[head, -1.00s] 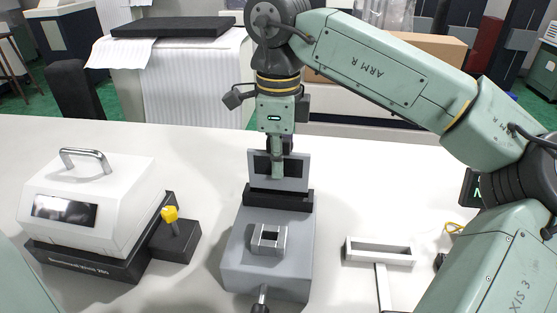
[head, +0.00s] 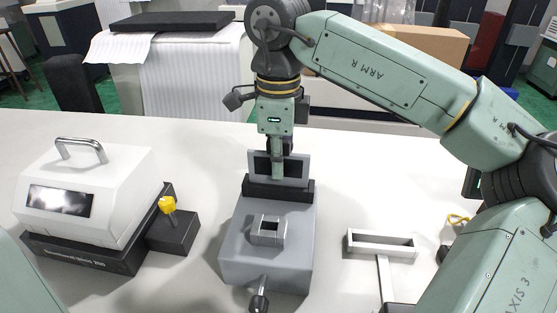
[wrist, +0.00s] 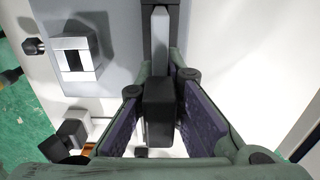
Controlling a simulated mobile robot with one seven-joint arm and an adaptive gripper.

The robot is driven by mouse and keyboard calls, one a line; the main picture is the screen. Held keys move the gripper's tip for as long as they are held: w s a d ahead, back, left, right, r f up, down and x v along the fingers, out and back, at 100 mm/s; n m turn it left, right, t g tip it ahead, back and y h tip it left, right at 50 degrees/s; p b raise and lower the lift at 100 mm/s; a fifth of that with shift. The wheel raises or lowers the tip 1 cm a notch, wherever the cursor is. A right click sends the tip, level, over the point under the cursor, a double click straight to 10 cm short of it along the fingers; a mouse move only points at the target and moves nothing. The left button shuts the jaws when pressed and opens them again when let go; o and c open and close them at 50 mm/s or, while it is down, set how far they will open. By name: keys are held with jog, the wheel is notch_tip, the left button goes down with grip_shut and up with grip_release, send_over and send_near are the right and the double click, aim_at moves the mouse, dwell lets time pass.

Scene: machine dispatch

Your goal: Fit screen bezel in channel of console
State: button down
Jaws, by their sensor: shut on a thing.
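The screen bezel (head: 303,170), a grey rectangular frame around a dark opening, stands upright in my gripper (head: 277,168). One finger covers part of its front. Its lower edge is at the black channel (head: 262,191) along the back of the grey console (head: 265,270); how deep it sits is hard to tell. In the wrist view, my gripper (wrist: 160,112) has its pads on either side of a dark block, and a light grey bar (wrist: 160,45), likely the bezel's top edge, runs along the dark channel. The console (wrist: 105,15) shows at upper left there.
A white machine (head: 85,190) with a handle stands left, beside a black block with a yellow knob (head: 167,205). A light grey frame on a stem (head: 382,243) lies right of the console. A dark-knobbed lever (head: 259,302) projects from the console's front.

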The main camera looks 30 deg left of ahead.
jog(key=shift+f+b, duration=0.45)
jog(key=shift+f, duration=0.25)
jog(key=c, duration=1.7)
grip_release()
jog(key=shift+o, duration=0.2)
notch_tip(320, 180, up, 12)
jog(key=shift+r, duration=0.1)
